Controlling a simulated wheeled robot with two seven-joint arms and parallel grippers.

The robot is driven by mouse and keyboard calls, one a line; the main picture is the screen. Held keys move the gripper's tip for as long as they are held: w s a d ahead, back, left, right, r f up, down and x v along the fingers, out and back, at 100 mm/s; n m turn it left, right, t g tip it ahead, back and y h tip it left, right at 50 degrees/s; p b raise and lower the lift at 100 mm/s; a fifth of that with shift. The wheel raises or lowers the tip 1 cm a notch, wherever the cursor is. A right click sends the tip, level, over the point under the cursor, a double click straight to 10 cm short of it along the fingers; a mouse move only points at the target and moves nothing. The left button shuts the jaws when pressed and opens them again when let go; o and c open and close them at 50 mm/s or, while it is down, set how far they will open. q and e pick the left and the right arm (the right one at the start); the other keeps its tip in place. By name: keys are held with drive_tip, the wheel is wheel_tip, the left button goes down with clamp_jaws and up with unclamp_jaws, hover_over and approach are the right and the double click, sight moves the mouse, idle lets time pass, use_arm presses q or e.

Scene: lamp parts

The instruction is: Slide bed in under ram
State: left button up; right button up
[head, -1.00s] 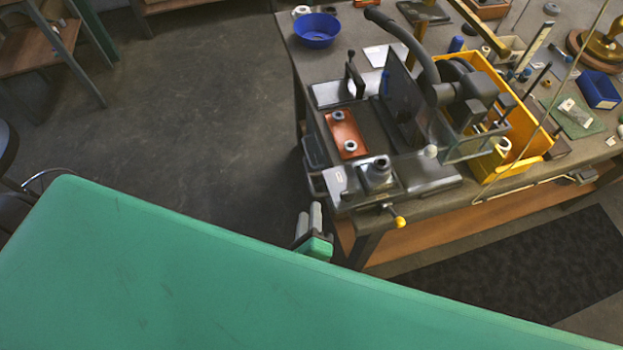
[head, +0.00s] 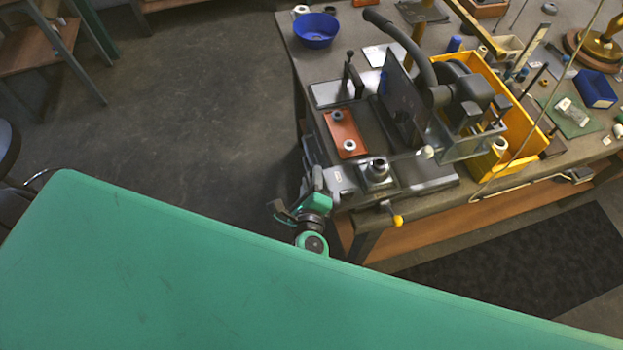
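A dark press-like machine with a curved grey lever (head: 405,40) stands on the bench; I take it to carry the ram, whose lower end I cannot make out. Left of its upright dark plate (head: 402,105), an orange-red plate (head: 337,126) with two grey ring-shaped parts lies flat, apparently on the bed. The bed's own edges are hard to tell. My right gripper (head: 316,183) is at the bench's left front corner, below and left of the orange-red plate and apart from it. Its fingertips are small and partly hidden against the metal there. My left gripper is not in view.
A grey block with a round fitting (head: 377,172) and a yellow-knobbed rod (head: 397,220) sit at the bench's front edge. A yellow bin (head: 530,140) stands right of the machine. A blue bowl (head: 315,30) is at the back left.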

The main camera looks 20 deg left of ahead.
sight(328, 180)
clamp_jaws()
drive_tip(key=shift+w+d+p, duration=0.45)
drive_tip(key=shift+d+p, duration=0.15)
drive_tip(key=shift+d, duration=0.15)
drive_tip(key=shift+w+d+p, duration=0.4)
drive_tip(key=shift+d+p, duration=0.2)
drive_tip(key=shift+d, duration=0.1)
drive_tip(key=shift+w+d+f, duration=0.2)
drive_tip(key=shift+d+f, duration=0.05)
drive_tip(key=shift+d, duration=0.1)
drive_tip(key=shift+o, duration=0.4)
unclamp_jaws()
drive_tip(key=shift+r, duration=0.1)
drive_tip(key=b+v, duration=0.2)
drive_tip(key=v, duration=1.1)
drive_tip(key=shift+s, duration=0.4)
